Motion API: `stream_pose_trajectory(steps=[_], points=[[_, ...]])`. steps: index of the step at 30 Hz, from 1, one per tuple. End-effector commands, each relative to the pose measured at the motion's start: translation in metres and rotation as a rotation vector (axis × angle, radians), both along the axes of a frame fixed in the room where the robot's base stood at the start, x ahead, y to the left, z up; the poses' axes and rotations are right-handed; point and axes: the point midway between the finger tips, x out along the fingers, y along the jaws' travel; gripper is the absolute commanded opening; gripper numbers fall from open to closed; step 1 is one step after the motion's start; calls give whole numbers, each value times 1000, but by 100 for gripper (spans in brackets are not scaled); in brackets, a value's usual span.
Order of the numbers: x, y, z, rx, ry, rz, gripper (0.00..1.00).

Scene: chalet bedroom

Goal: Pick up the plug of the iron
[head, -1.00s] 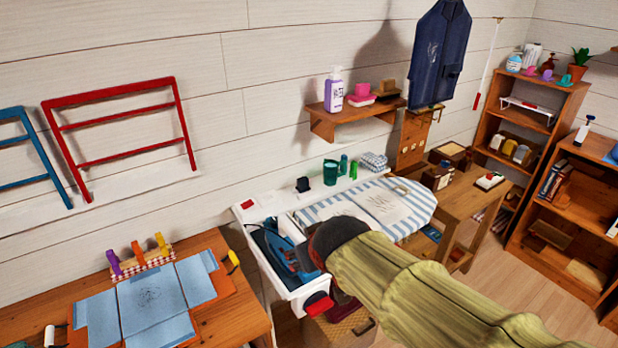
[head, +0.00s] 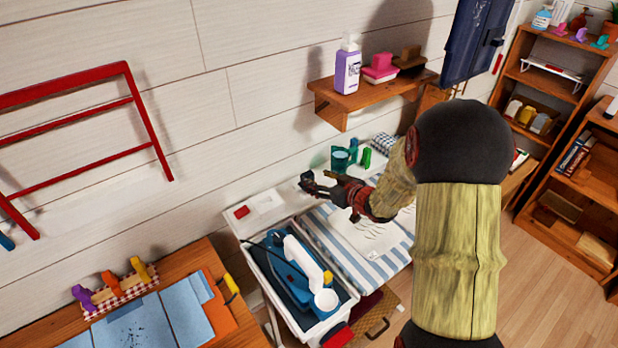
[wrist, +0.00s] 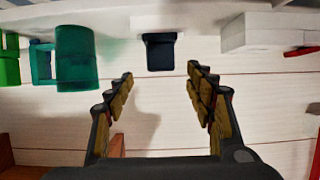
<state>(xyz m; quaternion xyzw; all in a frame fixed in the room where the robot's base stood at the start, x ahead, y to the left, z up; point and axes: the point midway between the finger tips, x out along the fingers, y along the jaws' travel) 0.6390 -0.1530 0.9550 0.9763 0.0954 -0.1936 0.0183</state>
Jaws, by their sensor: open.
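The iron (head: 284,274), blue and white, rests in the tray at the end of the striped ironing board (head: 372,272). A dark cord shows beside it. My gripper (head: 314,185) is open and empty over the back edge of the board. In the wrist view, a small black block that looks like the plug (wrist: 160,54) sits against a white base. It lies beyond and between the open fingertips (wrist: 160,72), apart from them. In the head view my gripper overlaps the plug's place, so I cannot tell the two apart there.
A green mug (wrist: 77,58) and a green item (wrist: 9,58) stand left of the plug in the wrist view; a white block (wrist: 262,32) is at right. In the head view, a wooden shelf (head: 345,104) with a purple bottle (head: 347,70) hangs above the board.

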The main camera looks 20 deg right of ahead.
Motion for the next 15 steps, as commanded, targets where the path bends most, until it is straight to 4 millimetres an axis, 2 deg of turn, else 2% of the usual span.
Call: stream_pose_trajectory(steps=[8, 15], points=[[22, 5, -10, -1, 1, 0, 55], [54, 12, -21, -1, 1, 0, 55]])
